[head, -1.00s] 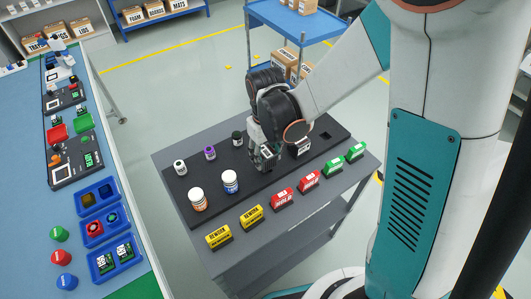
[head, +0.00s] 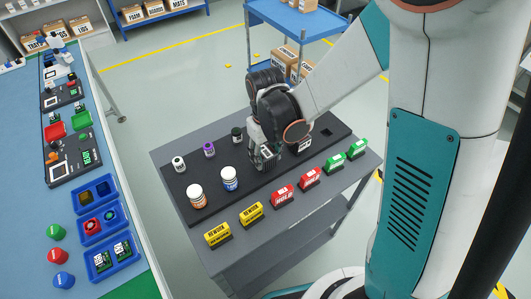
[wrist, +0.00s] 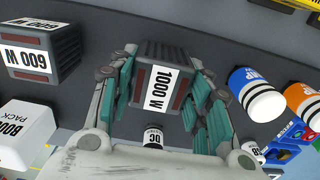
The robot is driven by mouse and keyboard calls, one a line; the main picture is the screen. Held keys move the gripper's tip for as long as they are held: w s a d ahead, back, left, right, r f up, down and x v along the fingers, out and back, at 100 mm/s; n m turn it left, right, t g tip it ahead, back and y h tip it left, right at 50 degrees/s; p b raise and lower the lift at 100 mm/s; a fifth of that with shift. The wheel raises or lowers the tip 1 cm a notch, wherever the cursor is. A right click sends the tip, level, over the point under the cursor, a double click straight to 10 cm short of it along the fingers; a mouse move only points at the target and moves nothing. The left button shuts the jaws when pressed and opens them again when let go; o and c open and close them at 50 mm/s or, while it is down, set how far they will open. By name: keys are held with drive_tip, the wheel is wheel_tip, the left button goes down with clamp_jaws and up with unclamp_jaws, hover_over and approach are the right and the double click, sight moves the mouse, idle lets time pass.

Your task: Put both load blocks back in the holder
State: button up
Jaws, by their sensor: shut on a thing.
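My gripper (wrist: 165,95) is shut on the dark 1000 W load block (wrist: 167,68). The block has a white label and sits between the teal-padded fingers. In the head view my gripper (head: 265,162) is low over the black board on the grey cart, and its fingers mostly hide the block. I cannot tell whether the block touches the board. The dark 600 W load block (wrist: 40,50) stands apart at the left in the wrist view. I cannot clearly make out the holder; the black board (head: 210,212) has a dark square mark (head: 327,132).
A blue-labelled bottle (head: 229,179) and an orange-labelled bottle (head: 197,197) stand left of my gripper. Small vials (head: 208,149) stand behind them. Yellow, red and green tent signs (head: 283,195) line the cart's front. A white pack (wrist: 25,135) lies near the 600 W block.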

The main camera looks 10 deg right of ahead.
drive_tip(key=shift+f+b, duration=0.3)
drive_tip(key=shift+f, duration=0.1)
drive_tip(key=o, duration=1.6)
drive_tip(key=shift+c, duration=0.2)
drive_tip(key=shift+r, duration=0.1)
wheel_tip(320, 180, up, 11)
drive_tip(key=shift+f, duration=0.1)
drive_tip(key=shift+s+r, duration=0.15)
drive_tip(key=shift+r, duration=0.5)
drive_tip(key=s+d+r+m+t, duration=0.4)
drive_tip(key=s+d+r+t, duration=0.3)
drive_tip(key=s+d, duration=0.3)
drive_tip(key=shift+s+r+m, duration=0.25)
drive_tip(key=shift+s+m, duration=0.05)
drive_tip(key=shift+s, duration=0.75)
